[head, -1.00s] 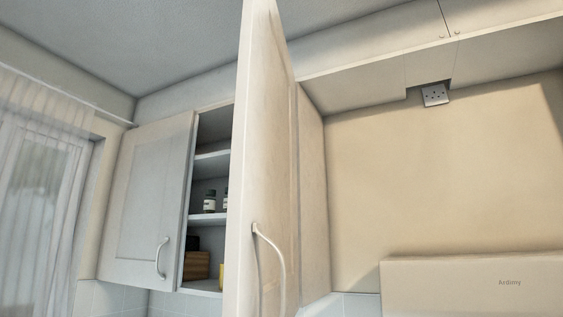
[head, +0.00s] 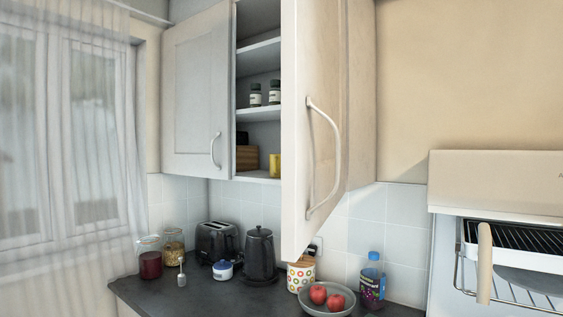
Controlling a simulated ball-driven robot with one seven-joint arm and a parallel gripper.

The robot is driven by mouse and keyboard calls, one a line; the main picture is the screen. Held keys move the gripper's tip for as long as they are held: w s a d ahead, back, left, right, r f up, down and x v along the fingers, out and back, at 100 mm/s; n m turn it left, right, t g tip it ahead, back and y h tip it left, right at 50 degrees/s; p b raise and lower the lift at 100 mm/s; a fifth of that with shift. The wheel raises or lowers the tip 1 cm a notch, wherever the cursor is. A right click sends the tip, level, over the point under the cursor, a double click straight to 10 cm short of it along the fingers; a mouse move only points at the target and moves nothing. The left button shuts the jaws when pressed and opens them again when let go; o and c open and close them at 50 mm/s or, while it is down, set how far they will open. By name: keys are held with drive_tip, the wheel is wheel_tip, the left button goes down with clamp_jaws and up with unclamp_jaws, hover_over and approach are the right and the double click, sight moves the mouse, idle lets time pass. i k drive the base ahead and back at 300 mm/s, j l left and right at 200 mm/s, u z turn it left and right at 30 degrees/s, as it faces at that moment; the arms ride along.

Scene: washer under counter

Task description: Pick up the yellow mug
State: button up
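The yellow mug (head: 274,165) stands on the bottom shelf of the open wall cupboard in the head view. Its right part is hidden behind the open cupboard door (head: 318,110). A brown wooden box (head: 246,157) sits to the left of the mug on the same shelf. My gripper is not in the head view.
The open door juts out toward me. Below, the dark counter (head: 215,297) holds a toaster (head: 216,241), a black kettle (head: 260,256), jars, a bowl (head: 341,303) of red fruit and a bottle (head: 373,282). A cooker with a grill pan (head: 512,248) is at right.

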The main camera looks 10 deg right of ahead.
sight(278, 166)
drive_tip(key=i+j, duration=0.2)
drive_tip(key=j, duration=0.15)
drive_tip(key=i+j, duration=0.25)
drive_tip(key=j, duration=0.15)
drive_tip(key=i+j, duration=0.2)
drive_tip(key=j, duration=0.15)
drive_tip(key=i+j, duration=0.2)
drive_tip(key=j, duration=0.2)
drive_tip(key=i+j, duration=0.2)
drive_tip(key=j, duration=0.15)
drive_tip(key=i+j+z, duration=0.1)
drive_tip(key=i+j, duration=0.15)
drive_tip(key=j, duration=0.15)
drive_tip(key=i+j, duration=0.2)
drive_tip(key=j, duration=0.2)
drive_tip(key=i+j, duration=0.2)
drive_tip(key=j, duration=0.2)
